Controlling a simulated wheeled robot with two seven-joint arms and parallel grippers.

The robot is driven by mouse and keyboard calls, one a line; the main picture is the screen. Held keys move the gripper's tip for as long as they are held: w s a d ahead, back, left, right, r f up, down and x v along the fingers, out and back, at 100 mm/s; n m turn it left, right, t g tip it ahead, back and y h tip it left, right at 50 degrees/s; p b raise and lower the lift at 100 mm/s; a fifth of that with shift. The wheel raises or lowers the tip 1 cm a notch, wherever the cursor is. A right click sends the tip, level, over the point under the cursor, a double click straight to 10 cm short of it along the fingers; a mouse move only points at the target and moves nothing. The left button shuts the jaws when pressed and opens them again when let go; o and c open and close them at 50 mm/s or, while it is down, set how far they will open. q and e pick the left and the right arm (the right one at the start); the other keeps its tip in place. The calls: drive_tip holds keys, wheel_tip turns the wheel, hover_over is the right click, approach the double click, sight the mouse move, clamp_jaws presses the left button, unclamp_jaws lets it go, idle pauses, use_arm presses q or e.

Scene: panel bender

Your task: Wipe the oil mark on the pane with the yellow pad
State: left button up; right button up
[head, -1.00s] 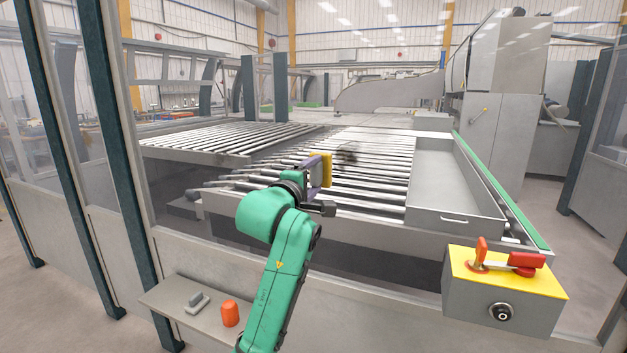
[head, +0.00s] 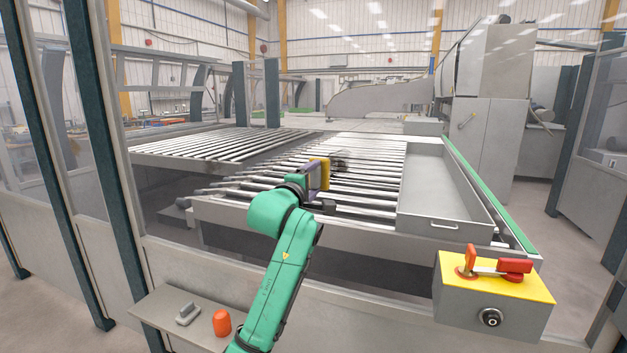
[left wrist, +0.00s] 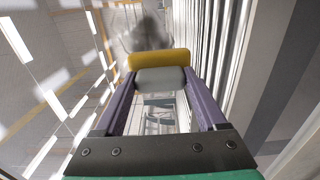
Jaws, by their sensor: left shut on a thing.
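My left gripper (head: 320,180) is shut on the yellow pad (head: 318,163), at the middle of the head view. In the left wrist view the pad (left wrist: 158,59) lies across the fingertips, yellow on its outer side and grey on the inner side. The oil mark (head: 339,164) is a dark smudge on the clear pane, just right of the pad in the head view. In the left wrist view the oil mark (left wrist: 146,32) is a blurred dark patch just beyond the pad. I cannot tell whether the pad touches the pane. My right gripper is not in view.
A ledge (head: 160,311) at lower left holds a grey handled block (head: 187,314) and an orange object (head: 222,323). A yellow-topped box (head: 495,290) with a red handle is at lower right. Roller tables and a grey tray (head: 445,190) lie behind the pane.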

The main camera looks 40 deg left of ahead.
use_arm(q)
drive_tip(key=shift+p+x, duration=0.45)
drive_tip(key=shift+x, duration=0.4)
